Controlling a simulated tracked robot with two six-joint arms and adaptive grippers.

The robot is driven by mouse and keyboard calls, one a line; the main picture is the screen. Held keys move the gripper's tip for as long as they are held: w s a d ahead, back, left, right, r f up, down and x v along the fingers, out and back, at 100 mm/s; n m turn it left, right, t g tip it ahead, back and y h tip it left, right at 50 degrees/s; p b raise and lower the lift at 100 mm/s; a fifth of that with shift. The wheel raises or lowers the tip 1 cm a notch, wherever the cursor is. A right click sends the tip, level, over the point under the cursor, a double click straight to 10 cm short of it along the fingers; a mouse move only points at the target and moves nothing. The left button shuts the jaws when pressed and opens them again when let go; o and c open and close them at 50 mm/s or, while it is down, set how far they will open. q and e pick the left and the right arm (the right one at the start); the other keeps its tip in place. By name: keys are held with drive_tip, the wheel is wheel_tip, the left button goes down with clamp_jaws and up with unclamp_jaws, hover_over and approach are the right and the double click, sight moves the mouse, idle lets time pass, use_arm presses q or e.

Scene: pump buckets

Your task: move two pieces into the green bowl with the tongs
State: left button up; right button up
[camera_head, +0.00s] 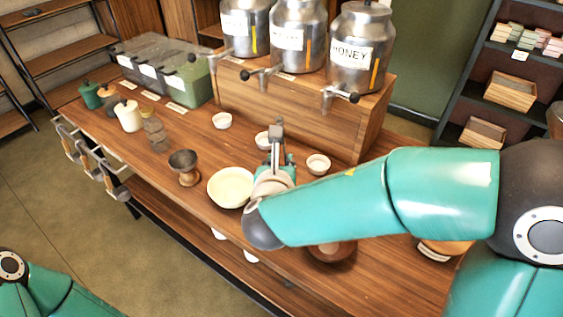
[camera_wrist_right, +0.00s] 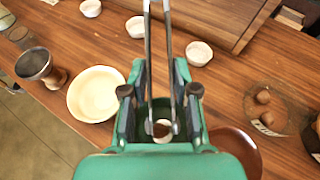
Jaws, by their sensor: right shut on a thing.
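My right gripper (camera_head: 275,168) is shut on the metal tongs (camera_head: 276,132), above the table just right of a wide cream bowl (camera_head: 230,187). In the right wrist view, the gripper (camera_wrist_right: 160,95) holds the tongs (camera_wrist_right: 148,45), whose two long arms run toward the top edge, apart from each other. No piece shows clearly between them. Brown round pieces (camera_wrist_right: 263,97) lie in a clear dish (camera_wrist_right: 275,112) at the right of that view. I cannot make out a clearly green bowl; the cream bowl (camera_wrist_right: 96,94) is left of the gripper. My left gripper is out of view.
Small white bowls (camera_head: 318,163) stand behind the gripper, before a wooden stand (camera_head: 290,105) with metal dispensers (camera_head: 352,55). A dark goblet (camera_head: 185,165) stands left of the cream bowl. A brown bowl (camera_head: 332,250) is partly hidden below my right arm.

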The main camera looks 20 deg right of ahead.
sight(281, 124)
wheel_tip(281, 124, up, 9)
drive_tip(key=p, duration=0.6)
drive_tip(key=shift+f, duration=0.1)
idle(0.7)
